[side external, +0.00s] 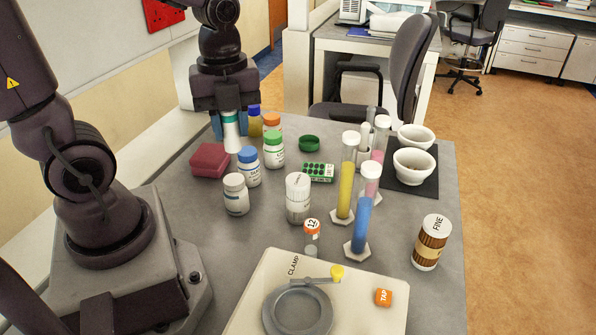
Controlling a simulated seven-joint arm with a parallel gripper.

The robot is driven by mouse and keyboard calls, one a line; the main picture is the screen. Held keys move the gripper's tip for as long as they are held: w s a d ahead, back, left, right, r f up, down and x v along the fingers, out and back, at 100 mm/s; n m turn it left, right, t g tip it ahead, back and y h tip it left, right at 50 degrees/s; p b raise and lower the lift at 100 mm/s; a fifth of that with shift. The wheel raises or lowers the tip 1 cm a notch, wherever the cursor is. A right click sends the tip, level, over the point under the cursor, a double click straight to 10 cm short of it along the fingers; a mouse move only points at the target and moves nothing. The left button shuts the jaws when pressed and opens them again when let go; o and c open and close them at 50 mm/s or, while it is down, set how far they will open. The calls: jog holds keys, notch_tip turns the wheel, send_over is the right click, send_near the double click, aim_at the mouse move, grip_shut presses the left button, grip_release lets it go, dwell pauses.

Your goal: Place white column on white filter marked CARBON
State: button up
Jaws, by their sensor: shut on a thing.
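My gripper (230,125) points down at the far left of the table. A white cylinder with a pale lid and greyish lower part (298,198) stands upright mid-table, in front of and to the right of my gripper. It may be the CARBON filter, but its lettering is too small to read. A brown-and-white cylinder marked FINE (432,242) stands at the right.
Several capped bottles (248,167) crowd in front of the column, beside a dark red box (209,160). Tall tubes of yellow (346,180) and blue (362,220) stand right of centre. White bowls (414,165) stand at the right rear. A CLAMP plate (375,318) lies in front.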

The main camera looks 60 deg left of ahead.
jog(key=w+f, duration=0.3)
jog(key=w, duration=0.1)
jog(key=w+a+f, duration=0.1)
jog(key=w+f, duration=0.2)
jog(key=w, duration=0.1)
jog(key=w+a+f, duration=0.1)
jog(key=w+f, duration=0.2)
jog(key=w, duration=0.1)
jog(key=shift+w+a, duration=0.25)
jog(key=shift+w+f, duration=0.15)
jog(key=shift+f, duration=0.8)
jog(key=shift+w+f, duration=0.1)
jog(key=shift+f, duration=0.8)
jog(key=shift+f, duration=0.15)
jog(key=o, duration=0.9)
